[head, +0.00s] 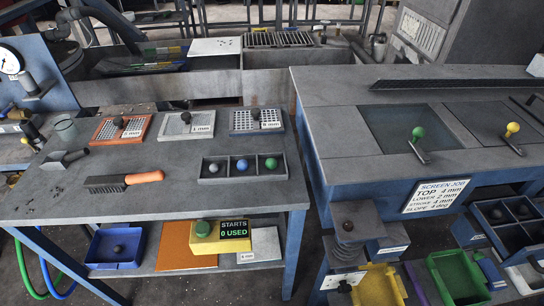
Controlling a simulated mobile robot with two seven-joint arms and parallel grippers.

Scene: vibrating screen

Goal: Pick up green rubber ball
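A green ball (271,163) sits in the right compartment of a dark three-part tray (243,178) on the left grey table. A blue ball (242,165) sits in the middle compartment and a grey ball (213,168) in the left one. Another round green knob (417,132) tops a short lever on the right bench. Neither of my grippers shows in this view.
Screen frames in orange (121,138), grey (187,134) and blue (231,131) lie behind the tray. A brush with an orange handle (145,177) lies left of it. The table's front right is clear. The right bench (345,170) stands beyond a gap.

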